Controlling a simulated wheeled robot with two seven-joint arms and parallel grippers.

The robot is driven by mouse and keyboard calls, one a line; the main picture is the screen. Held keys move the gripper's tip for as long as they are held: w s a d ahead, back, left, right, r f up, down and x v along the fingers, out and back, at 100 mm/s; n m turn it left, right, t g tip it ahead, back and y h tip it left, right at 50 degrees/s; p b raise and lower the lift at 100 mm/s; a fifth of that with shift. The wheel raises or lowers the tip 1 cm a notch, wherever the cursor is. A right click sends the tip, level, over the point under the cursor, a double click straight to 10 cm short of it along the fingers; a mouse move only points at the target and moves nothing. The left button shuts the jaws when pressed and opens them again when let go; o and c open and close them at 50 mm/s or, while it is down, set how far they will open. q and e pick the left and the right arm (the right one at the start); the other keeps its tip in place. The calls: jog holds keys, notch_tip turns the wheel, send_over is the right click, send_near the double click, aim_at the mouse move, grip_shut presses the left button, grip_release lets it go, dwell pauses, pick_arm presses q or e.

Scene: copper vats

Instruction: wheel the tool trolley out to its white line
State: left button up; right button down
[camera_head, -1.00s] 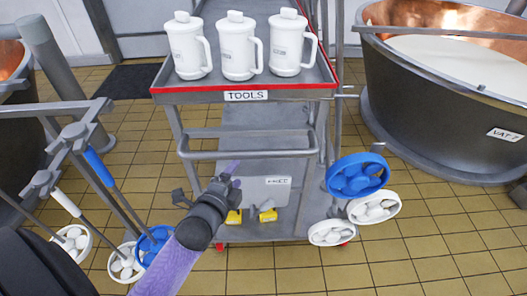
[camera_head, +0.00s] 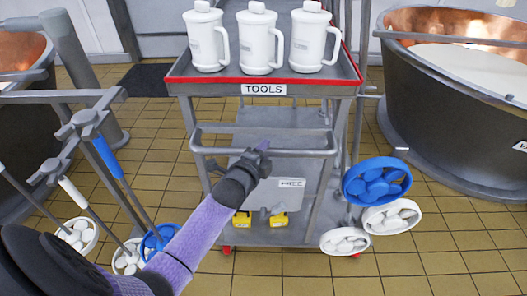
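The grey tool trolley (camera_head: 207,89) stands ahead, with a red-edged top and a "TOOLS" label (camera_head: 263,89). Its grey push handle (camera_head: 310,153) runs across the front below the top. I cannot tell whether a finger touches the bar. My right gripper is not in view. No white line shows on the floor.
Three white lidded jugs (camera_head: 260,42) stand on the trolley. Blue and white round brush heads (camera_head: 376,181) hang at its right side. A copper vat (camera_head: 450,115) stands right, another vat (camera_head: 25,125) left. A rack with brushes (camera_head: 75,97) is at near left. Tiled floor lies between.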

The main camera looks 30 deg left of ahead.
pick_arm(q)
grip_shut()
dwell(0.5)
dwell(0.3)
dwell(0.4)
